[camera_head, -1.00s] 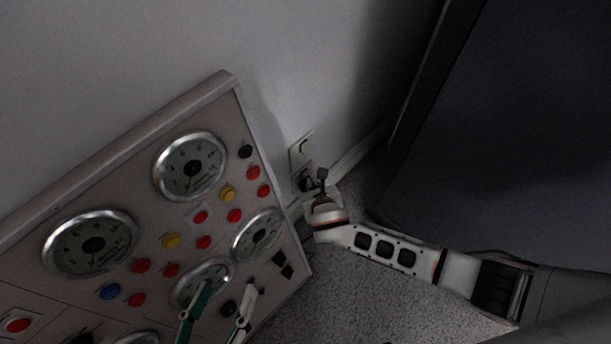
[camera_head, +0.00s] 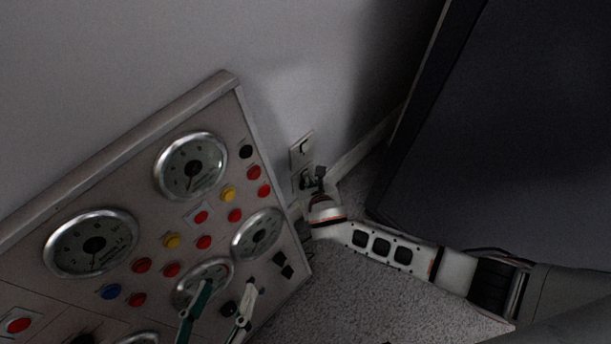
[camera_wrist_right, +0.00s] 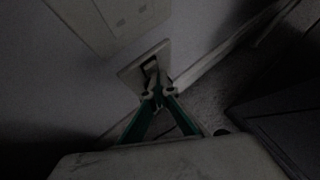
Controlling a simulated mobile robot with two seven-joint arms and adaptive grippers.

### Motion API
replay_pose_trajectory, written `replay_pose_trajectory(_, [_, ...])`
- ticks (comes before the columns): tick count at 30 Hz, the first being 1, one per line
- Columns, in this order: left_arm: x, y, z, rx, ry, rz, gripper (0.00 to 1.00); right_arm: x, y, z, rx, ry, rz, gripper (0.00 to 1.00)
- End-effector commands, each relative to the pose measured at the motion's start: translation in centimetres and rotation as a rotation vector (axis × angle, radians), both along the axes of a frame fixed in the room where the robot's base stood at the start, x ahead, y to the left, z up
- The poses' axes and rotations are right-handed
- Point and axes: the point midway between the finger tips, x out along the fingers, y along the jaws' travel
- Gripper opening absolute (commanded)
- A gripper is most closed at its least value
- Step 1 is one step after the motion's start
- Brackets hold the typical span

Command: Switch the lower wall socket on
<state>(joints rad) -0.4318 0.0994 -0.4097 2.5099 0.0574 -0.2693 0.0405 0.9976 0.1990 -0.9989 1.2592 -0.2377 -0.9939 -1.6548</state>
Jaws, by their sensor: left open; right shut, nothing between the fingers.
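The lower wall socket (camera_head: 298,181) is a pale plate low on the wall, right of the panel. It also shows in the right wrist view (camera_wrist_right: 128,75), with a dark part at its middle. My right gripper (camera_wrist_right: 158,93) is shut and empty, its tips at the socket's lower right edge in that view; I cannot tell whether they touch it. In the head view, my right wrist and gripper partly cover the socket. The socket's switch state is not clear. My left gripper (camera_head: 219,286) is open and empty in front of the panel's lower part.
An upper wall plate (camera_head: 301,149) sits just above the lower socket. A panel (camera_head: 225,115) with gauges and coloured buttons stands close on the left. A large dark box (camera_head: 510,130) stands on the right. Grey carpet (camera_head: 350,290) lies between them.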

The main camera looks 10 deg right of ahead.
Motion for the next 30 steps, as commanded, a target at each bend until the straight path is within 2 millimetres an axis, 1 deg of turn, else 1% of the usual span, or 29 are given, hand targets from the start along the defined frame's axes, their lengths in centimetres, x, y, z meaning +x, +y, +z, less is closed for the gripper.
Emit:
replay_pose_trajectory(13, [0.8,0.0,1.8,0.0,-0.038,0.0,0.51,-1.1,-0.9,0.1,-0.002,0.001,-0.001,0.0])
replay_pose_trajectory(25, [0.8,-0.1,2.0,-0.001,-0.038,0.002,0.51,-1.4,-0.9,0.0,-0.001,0.001,0.0,0.0])
replay_pose_trajectory(30, [1.4,0.0,3.5,-0.001,-0.07,0.001,0.51,-2.0,-1.6,0.6,-0.003,-0.004,0.0,0.0])
